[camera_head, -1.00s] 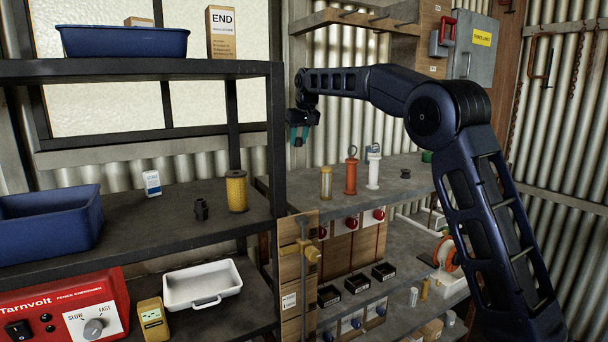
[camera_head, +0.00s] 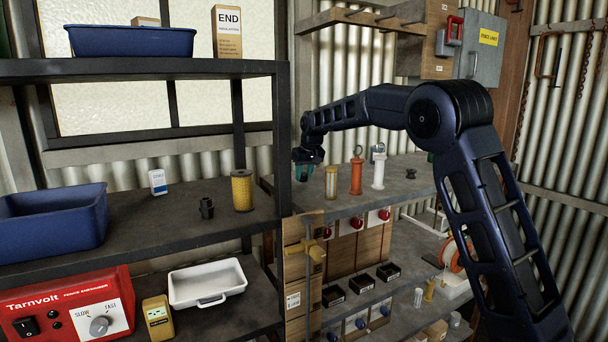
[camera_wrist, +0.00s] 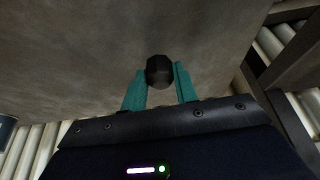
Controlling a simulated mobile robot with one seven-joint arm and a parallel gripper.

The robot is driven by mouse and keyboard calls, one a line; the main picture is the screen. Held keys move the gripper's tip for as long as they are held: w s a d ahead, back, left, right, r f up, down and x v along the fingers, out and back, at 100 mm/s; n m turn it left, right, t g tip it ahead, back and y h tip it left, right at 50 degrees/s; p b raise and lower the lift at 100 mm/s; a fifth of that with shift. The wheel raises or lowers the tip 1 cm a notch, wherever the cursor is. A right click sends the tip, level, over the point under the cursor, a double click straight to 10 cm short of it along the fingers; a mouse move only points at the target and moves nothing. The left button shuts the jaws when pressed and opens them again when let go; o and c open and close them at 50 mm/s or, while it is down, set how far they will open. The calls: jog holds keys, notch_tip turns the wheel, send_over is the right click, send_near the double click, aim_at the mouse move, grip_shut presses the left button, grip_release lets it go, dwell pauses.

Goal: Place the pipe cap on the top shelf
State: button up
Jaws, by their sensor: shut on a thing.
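My gripper (camera_head: 304,172), with teal fingers, is low over the left end of the grey right-hand shelf surface (camera_head: 345,200), just right of the black rack post. In the wrist view the fingers (camera_wrist: 160,88) are shut on a small dark faceted round piece, the pipe cap (camera_wrist: 159,70), with the grey surface beyond it. I cannot tell whether the cap touches that surface. In the head view the cap is not clearly visible. The black rack's top shelf (camera_head: 240,68) holds a blue tray (camera_head: 130,41) and an END box (camera_head: 227,32).
A yellow-capped jar (camera_head: 331,182), an orange cylinder (camera_head: 356,176) and a white one (camera_head: 378,171) stand right of my gripper. A small dark piece (camera_head: 411,174) lies farther right. A black fitting (camera_head: 207,207) and yellow filter (camera_head: 242,190) stand on the black rack's middle shelf.

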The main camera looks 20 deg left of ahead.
jog(key=shift+f, duration=0.1)
jog(key=o, duration=0.9)
jog(key=shift+o, duration=0.2)
jog(key=v, duration=1.2)
jog(key=shift+d, duration=0.1)
